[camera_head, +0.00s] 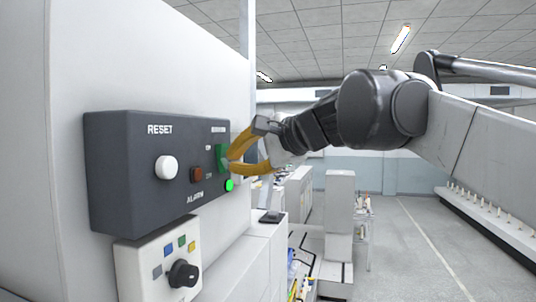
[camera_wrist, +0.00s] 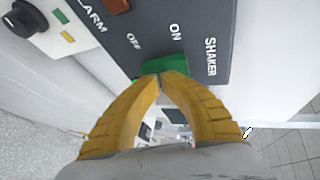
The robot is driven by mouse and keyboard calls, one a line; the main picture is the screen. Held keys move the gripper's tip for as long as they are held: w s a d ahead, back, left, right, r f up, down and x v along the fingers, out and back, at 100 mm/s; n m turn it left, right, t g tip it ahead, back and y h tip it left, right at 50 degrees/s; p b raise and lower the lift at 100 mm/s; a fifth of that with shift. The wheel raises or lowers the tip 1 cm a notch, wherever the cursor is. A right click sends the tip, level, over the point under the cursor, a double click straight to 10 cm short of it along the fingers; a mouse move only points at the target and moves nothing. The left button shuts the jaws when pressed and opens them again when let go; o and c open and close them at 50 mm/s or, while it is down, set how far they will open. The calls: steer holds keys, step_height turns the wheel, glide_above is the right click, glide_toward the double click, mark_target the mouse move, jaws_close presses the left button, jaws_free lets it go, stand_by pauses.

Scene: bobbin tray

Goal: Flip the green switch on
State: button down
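The green switch (camera_head: 221,153) is on the right part of a dark grey control box (camera_head: 130,190), beside small ON and OFF labels. In the wrist view the green switch (camera_wrist: 165,64) lies just beyond my fingertips, near the words ON, OFF and SHAKER. My gripper (camera_head: 231,162) has yellow curved fingers and comes in from the right. In the wrist view my gripper (camera_wrist: 162,77) has its tips together, with nothing seen between them. The tips are at or very close to the switch; I cannot tell if they touch. They partly cover it, and its tilt is unclear.
The box also carries a white RESET button (camera_head: 166,167), a brown-red switch (camera_head: 196,174) and a lit green lamp (camera_head: 229,185). Below hangs a white panel with a black knob (camera_head: 184,274). White cabinets stand behind; the floor at right is open.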

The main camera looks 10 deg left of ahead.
steer(key=shift+d, duration=0.1)
steer(key=shift+d+f, duration=0.1)
steer(key=shift+d, duration=0.4)
steer(key=shift+s+d+f, duration=0.1)
steer(key=shift+d+f, duration=0.1)
steer(key=shift+d, duration=1)
steer(key=shift+s+d+f, duration=0.1)
steer(key=shift+d+f, duration=0.1)
steer(key=shift+d, duration=1)
steer(key=shift+f+b, duration=0.1)
steer(key=shift+b, duration=0.2)
steer(key=s+d+f+n+h+b, duration=0.2)
steer(key=d+f+b, duration=0.9)
steer(key=f, duration=1.6)
steer(key=s+d+f+n+h+b, duration=0.2)
steer(key=s+d+f+h+b, duration=0.4)
steer(key=f, duration=2.1)
steer(key=s+d+f+n+h+b, duration=0.2)
steer(key=s+d+f+h+b, duration=0.2)
steer(key=s+d+f+b, duration=0.8)
steer(key=d+f+b, duration=0.1)
steer(key=f+b, duration=0.4)
steer(key=f, duration=0.3)
steer(key=d+f+b, duration=0.2)
steer(key=f+b, duration=0.4)
steer(key=f, duration=0.2)
steer(key=shift+s+d, duration=0.2)
steer(key=shift+d, duration=0.1)
